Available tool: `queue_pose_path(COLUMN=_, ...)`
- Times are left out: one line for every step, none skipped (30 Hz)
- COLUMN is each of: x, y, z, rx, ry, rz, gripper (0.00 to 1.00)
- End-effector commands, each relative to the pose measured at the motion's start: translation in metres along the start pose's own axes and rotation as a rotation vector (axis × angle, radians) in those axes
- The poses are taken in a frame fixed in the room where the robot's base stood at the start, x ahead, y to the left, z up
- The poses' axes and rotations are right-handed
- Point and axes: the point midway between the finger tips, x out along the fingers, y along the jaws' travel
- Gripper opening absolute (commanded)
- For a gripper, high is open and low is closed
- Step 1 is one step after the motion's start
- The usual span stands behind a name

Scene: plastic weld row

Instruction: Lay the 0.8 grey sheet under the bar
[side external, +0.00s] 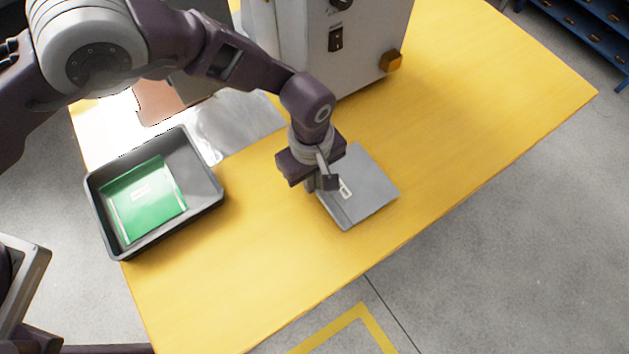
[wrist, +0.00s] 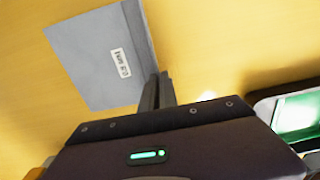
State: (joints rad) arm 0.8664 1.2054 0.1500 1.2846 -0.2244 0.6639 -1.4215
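The grey sheet (side external: 362,187) is a flat, light grey square with a darker strip along its left edge and a small white label; the label's print is too small to read surely. It is low over the yellow table, and I cannot tell whether it touches it. The sheet also fills the upper left of the wrist view (wrist: 90,60). My gripper (side external: 320,186) is at the strip edge, its fingers close together with that edge between their tips in the wrist view (wrist: 158,78). The bar is not clearly visible.
A dark tray (side external: 213,198) with a green sheet (side external: 150,203) stands at the left. A large pale machine (side external: 350,50) with a switch and an orange knob stands at the back. Clear and brown sheets (side external: 235,122) lie behind the tray. The table's right side is clear.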

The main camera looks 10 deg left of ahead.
Motion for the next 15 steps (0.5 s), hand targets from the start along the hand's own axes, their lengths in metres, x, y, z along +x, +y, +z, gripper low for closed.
queue_pose_path(x=0.010, y=-0.001, z=0.000, rx=0.000, ry=0.000, rz=-0.002, gripper=0.00)
queue_pose_path(x=0.016, y=-0.001, z=0.000, rx=0.000, ry=0.000, rz=-0.002, gripper=0.00)
queue_pose_path(x=0.023, y=-0.001, z=0.000, rx=0.000, ry=0.000, rz=-0.002, gripper=0.00)
queue_pose_path(x=0.025, y=-0.001, z=0.000, rx=0.000, ry=-0.001, rz=-0.001, gripper=0.00)
queue_pose_path(x=0.026, y=0.000, z=0.000, rx=0.000, ry=-0.001, rz=0.000, gripper=0.00)
queue_pose_path(x=0.026, y=0.000, z=0.000, rx=0.000, ry=-0.001, rz=0.001, gripper=0.00)
queue_pose_path(x=0.025, y=0.000, z=0.000, rx=0.001, ry=-0.001, rz=0.001, gripper=0.00)
queue_pose_path(x=0.025, y=0.000, z=0.000, rx=0.001, ry=0.000, rz=0.001, gripper=0.00)
queue_pose_path(x=0.025, y=0.000, z=0.000, rx=0.001, ry=0.000, rz=0.001, gripper=0.00)
queue_pose_path(x=0.025, y=0.000, z=0.000, rx=0.001, ry=0.000, rz=0.001, gripper=0.00)
queue_pose_path(x=0.026, y=0.000, z=0.000, rx=0.001, ry=0.000, rz=0.000, gripper=0.00)
queue_pose_path(x=0.027, y=0.000, z=0.000, rx=0.001, ry=0.000, rz=0.000, gripper=0.00)
queue_pose_path(x=0.028, y=0.000, z=0.000, rx=0.001, ry=0.000, rz=0.000, gripper=0.00)
queue_pose_path(x=0.029, y=0.000, z=0.000, rx=0.001, ry=0.000, rz=0.000, gripper=0.00)
queue_pose_path(x=0.029, y=0.000, z=0.000, rx=0.001, ry=0.000, rz=0.000, gripper=0.11)
